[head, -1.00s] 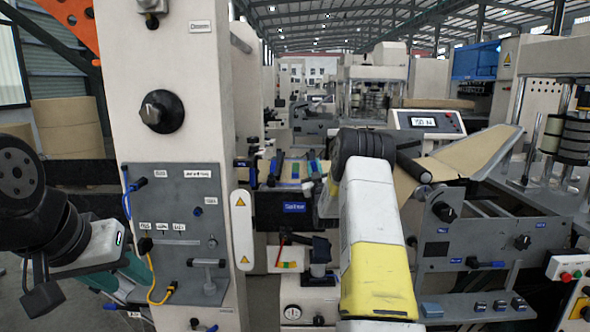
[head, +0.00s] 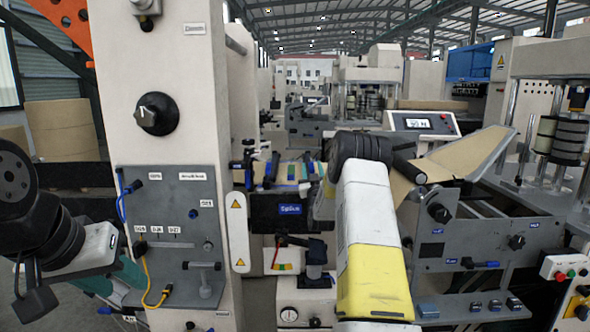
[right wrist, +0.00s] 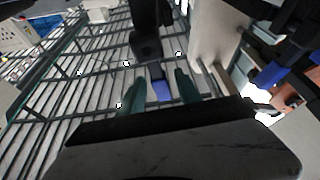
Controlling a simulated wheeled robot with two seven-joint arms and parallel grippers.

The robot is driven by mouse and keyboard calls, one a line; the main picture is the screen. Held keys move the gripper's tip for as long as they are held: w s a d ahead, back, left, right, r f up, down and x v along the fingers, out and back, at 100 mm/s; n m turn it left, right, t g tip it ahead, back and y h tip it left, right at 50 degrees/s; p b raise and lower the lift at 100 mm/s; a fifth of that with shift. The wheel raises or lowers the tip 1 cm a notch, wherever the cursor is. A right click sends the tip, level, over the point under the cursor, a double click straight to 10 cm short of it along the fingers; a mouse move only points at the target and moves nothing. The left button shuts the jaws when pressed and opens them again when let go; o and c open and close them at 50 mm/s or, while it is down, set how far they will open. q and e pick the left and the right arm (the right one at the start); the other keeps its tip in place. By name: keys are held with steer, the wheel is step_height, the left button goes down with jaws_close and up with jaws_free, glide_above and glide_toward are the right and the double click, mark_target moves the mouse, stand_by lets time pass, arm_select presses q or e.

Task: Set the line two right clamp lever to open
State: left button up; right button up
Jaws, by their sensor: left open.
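In the right wrist view a black lever with a blue tip (right wrist: 161,88) lies between the two teal fingers of my right gripper (right wrist: 160,92). The fingers stand apart, with gaps beside the tip; I cannot tell its depth from them. More blue-handled levers (right wrist: 272,74) show at the right of that view. In the head view small blue-handled clamps (head: 274,166) sit on the central splice station (head: 288,212); I cannot tell which is the line two right lever. My right arm's yellow and white link hides the right gripper there. My left gripper (head: 125,283) is low at left, its teal fingers partly seen.
A grey panel (head: 180,186) with knobs and cables is on the cream column (head: 170,60), close to my left gripper. A grey machine frame (head: 468,240) with kraft web (head: 465,150) stands at right. A display box (head: 420,123) is behind it.

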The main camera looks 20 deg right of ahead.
steer(key=v, duration=0.7)
steer(key=shift+s, duration=0.4)
steer(key=shift+a, duration=0.15)
steer(key=s+a+r+g+y, duration=0.2)
steer(key=a+r+g, duration=0.25)
steer(key=r, duration=0.25)
steer(key=s+a+r+g+y, duration=0.25)
steer(key=s+a, duration=0.35)
steer(key=s, duration=0.3)
steer(key=s+a+f+g, duration=0.1)
steer(key=s+a+g, duration=0.2)
steer(key=s, duration=0.8)
steer(key=s+a+f+g+y, duration=0.1)
steer(key=s+a+f+g, duration=0.1)
steer(key=s, duration=0.9)
steer(key=s+a+f+n+g+y, duration=0.1)
steer(key=s+a+f+g, duration=0.1)
steer(key=s, duration=0.9)
steer(key=shift+s+a+f+g, duration=0.15)
steer(key=shift+s+a+g, duration=0.25)
steer(key=shift+a+g, duration=0.6)
